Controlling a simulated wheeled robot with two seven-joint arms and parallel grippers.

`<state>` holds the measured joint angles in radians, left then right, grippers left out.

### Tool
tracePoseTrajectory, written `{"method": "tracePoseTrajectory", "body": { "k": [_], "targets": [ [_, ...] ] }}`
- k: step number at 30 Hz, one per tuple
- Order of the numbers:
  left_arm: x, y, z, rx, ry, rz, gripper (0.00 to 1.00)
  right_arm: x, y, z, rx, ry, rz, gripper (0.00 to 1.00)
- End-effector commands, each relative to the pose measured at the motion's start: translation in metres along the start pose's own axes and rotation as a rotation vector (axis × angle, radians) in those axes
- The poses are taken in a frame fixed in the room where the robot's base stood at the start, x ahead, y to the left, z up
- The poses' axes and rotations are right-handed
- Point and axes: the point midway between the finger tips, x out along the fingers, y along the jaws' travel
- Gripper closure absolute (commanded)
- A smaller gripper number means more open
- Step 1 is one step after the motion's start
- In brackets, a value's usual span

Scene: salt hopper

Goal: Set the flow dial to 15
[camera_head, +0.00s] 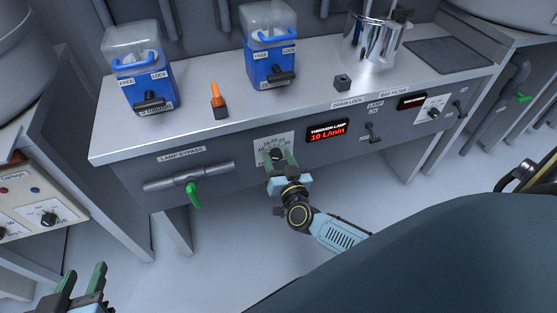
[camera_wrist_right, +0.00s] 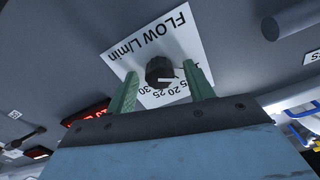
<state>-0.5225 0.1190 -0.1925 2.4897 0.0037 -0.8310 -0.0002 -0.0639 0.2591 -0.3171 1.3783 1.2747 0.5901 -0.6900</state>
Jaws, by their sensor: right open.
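The flow dial is a black knob (camera_wrist_right: 159,71) on a white plate marked FLOW L/min (camera_wrist_right: 180,45) in the right wrist view. Its scale numbers run along the lower side of the plate, and a finger hides some. A white mark shows on the knob, but I cannot tell which number it meets. My right gripper (camera_wrist_right: 163,90) is open, with its green fingers on either side of the knob; contact is unclear. In the head view my right gripper (camera_head: 280,162) is at the dial plate (camera_head: 273,146). A red display (camera_head: 327,132) reads 10 L/min. My left gripper (camera_head: 84,284) is open and empty.
A green-handled lamp bypass valve (camera_head: 192,190) is left of the dial. Blue-based boxes (camera_head: 270,62), an orange switch (camera_head: 217,98) and a metal vessel (camera_head: 371,42) stand on the bench (camera_head: 300,97).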

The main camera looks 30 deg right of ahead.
Motion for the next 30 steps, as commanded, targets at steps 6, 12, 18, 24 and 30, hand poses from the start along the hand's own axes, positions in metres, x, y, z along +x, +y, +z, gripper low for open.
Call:
{"method": "tracePoseTrajectory", "body": {
  "k": [6, 12, 18, 24, 30],
  "targets": [
    [0.0001, 0.0003, -0.0011, 0.000, 0.005, 0.001, 0.64, 0.0006, 0.0001, -0.0002, -0.001, 0.000, 0.000, 0.47],
    [0.0001, 0.0001, -0.0009, 0.000, 0.004, 0.000, 0.64, 0.0004, 0.0002, -0.0001, -0.001, 0.000, 0.000, 0.67],
    [0.0002, 0.0000, -0.0007, 0.000, 0.004, 0.000, 0.64, 0.0002, 0.0003, 0.0000, -0.001, 0.000, 0.000, 0.92],
    [0.0000, -0.0002, -0.0003, 0.000, -0.001, -0.001, 0.64, 0.0001, 0.0003, 0.0001, 0.016, 0.000, 0.001, 0.92],
    [-0.0009, -0.0010, 0.0047, 0.000, -0.035, -0.002, 0.64, -0.0002, 0.0001, 0.0002, 0.099, -0.001, 0.002, 0.92]
  ]
}}
